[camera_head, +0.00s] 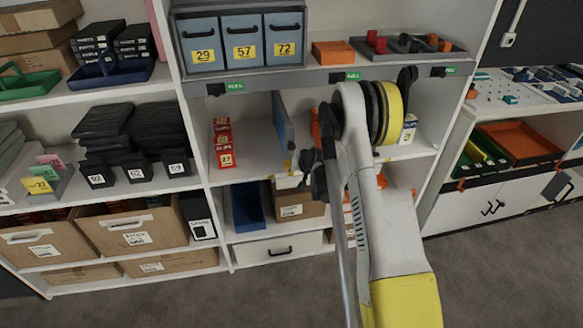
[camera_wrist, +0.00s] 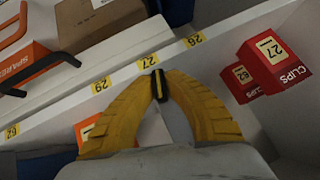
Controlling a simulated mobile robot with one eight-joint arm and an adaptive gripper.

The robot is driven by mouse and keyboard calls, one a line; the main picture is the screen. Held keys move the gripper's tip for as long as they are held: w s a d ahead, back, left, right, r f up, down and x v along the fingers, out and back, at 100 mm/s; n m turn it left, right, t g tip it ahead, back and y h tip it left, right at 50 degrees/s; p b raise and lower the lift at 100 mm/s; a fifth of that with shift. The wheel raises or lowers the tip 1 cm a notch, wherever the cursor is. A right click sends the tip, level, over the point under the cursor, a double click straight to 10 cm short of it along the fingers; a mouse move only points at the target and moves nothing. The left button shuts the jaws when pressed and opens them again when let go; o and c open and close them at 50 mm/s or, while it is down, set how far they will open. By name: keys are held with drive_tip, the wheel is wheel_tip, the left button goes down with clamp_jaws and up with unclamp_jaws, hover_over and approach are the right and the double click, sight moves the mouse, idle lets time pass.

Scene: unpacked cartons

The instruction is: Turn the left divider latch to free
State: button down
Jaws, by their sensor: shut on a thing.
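The left divider (camera_head: 284,125) is a blue-grey upright panel on the middle shelf in the head view. Its latch (camera_wrist: 158,84) is a small dark piece with a yellow stripe, at the shelf's front edge in the wrist view. The latch's long side runs nearly up and down in that picture, across the line of the shelf edge. My gripper (camera_wrist: 159,88) has its yellow fingers closed on the latch from both sides. In the head view my arm hides most of the gripper and the latch.
Red clips boxes (camera_head: 223,142) stand left of the divider; they also show at right in the wrist view (camera_wrist: 270,60). Yellow number labels (camera_wrist: 148,62) line the shelf edge. Below are a blue bin (camera_head: 248,205) and a cardboard box (camera_head: 300,207). Grey floor is clear in front.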

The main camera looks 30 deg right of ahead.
drive_tip(key=shift+n+g+h, duration=0.5)
drive_tip(key=shift+n+h, duration=0.2)
drive_tip(key=shift+h, duration=0.6)
drive_tip(key=shift+b, duration=0.3)
drive_tip(key=c, duration=1.7)
unclamp_jaws()
drive_tip(key=v, duration=1.2)
drive_tip(key=shift+a, duration=0.1)
